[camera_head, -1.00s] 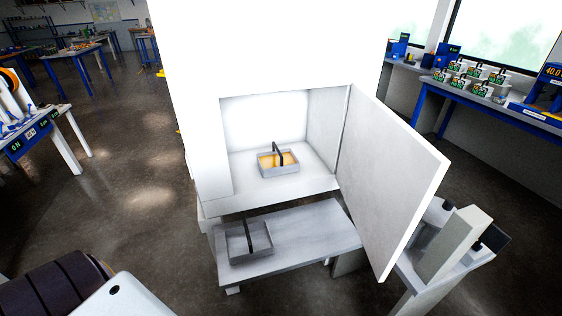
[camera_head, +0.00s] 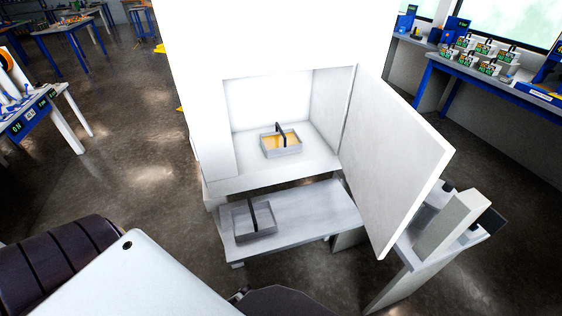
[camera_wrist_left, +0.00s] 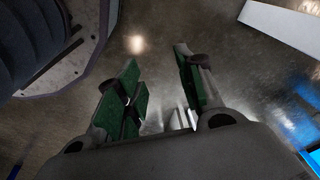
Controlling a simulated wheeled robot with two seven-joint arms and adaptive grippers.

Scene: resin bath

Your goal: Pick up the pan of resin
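The pan of resin (camera_head: 281,152) is a grey rectangular pan with amber content and a dark arched handle. It stands upright inside an open white cabinet (camera_head: 215,130). A second grey pan (camera_head: 254,234) with a similar dark handle sits on the low grey bench in front; it looks empty. My left gripper (camera_wrist_left: 158,85) shows in the left wrist view with its green-padded fingers spread apart, nothing between them and floor beyond. It is well away from both pans. In the head view parts of my own arm fill the lower left. My right gripper is not seen.
The cabinet door (camera_head: 400,150) stands open to the right. The low bench (camera_head: 310,212) stands below the cabinet opening. A small stand (camera_head: 455,228) is beyond the door. A table (camera_head: 60,110) is at left, and a blue-framed bench (camera_head: 500,75) at right. Floor left of the cabinet is clear.

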